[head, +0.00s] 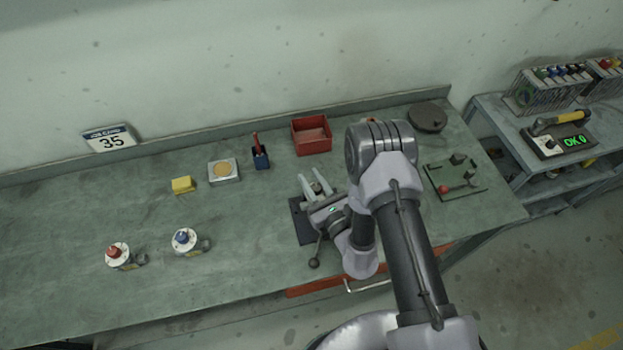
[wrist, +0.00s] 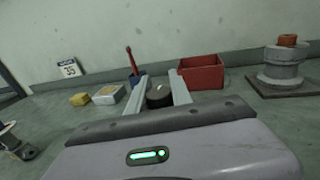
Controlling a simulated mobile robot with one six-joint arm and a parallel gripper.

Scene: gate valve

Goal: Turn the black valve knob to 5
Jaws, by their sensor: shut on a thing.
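The black valve knob (wrist: 159,97) shows in the wrist view as a dark round shape with a small pale mark on top. It sits between the two pale fingers of my gripper (wrist: 159,78). My gripper is shut on it. In the head view my gripper (head: 314,183) is over a dark base plate (head: 298,226) on the bench, and the knob is hidden there. The number 5 and the knob's scale cannot be made out in either view.
Behind stand a red bin (head: 311,136), a blue holder (head: 261,159), a silver box (head: 223,172) and a yellow block (head: 182,185). Red-topped (head: 118,254) and blue-topped (head: 185,241) units stand left. A green board (head: 456,181) lies right. The bench between is clear.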

